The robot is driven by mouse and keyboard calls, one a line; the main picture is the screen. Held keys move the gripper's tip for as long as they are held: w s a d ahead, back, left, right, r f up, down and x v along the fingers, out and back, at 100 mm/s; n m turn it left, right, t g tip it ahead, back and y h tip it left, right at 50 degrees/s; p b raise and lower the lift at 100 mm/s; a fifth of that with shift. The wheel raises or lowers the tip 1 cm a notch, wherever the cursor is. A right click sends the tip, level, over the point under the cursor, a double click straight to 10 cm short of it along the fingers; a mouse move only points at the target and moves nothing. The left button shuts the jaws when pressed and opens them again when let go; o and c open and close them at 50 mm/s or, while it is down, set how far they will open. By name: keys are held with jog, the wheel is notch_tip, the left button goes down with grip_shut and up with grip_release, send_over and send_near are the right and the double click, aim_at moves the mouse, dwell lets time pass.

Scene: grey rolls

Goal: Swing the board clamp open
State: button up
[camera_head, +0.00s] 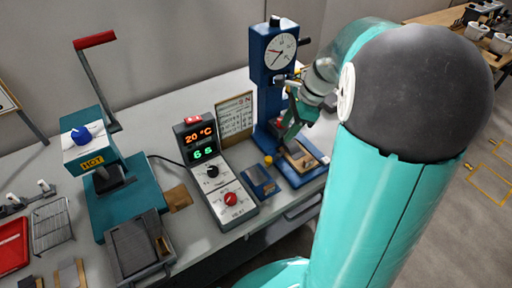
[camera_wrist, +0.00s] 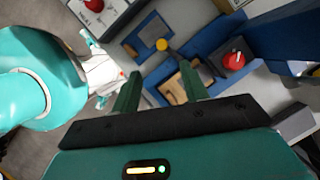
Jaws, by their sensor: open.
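The blue press (camera_head: 275,90) with a round dial stands at the back of the bench. On its blue base lies a pale wooden board (camera_head: 302,158), which also shows in the wrist view (camera_wrist: 176,88). My gripper (camera_head: 291,122) is above the board, in front of the press column. In the wrist view my gripper (camera_wrist: 160,86) has its green fingers apart with nothing held. The clamp's hinge is unclear.
A control box (camera_head: 213,175) with lit digits stands left of the press, with a blue tray (camera_head: 261,181) between them. A teal hot press (camera_head: 125,195) with a red-handled lever is further left. A red knob (camera_wrist: 234,61) sits near the board in the wrist view.

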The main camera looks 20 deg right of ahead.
aim_at(269, 158)
jog(key=x, duration=0.9)
jog(key=d+x, duration=0.1)
jog(key=x, duration=0.3)
jog(key=shift+a+f, duration=0.15)
jog(key=shift+f, duration=0.4)
jog(key=shift+a, duration=0.1)
grip_shut()
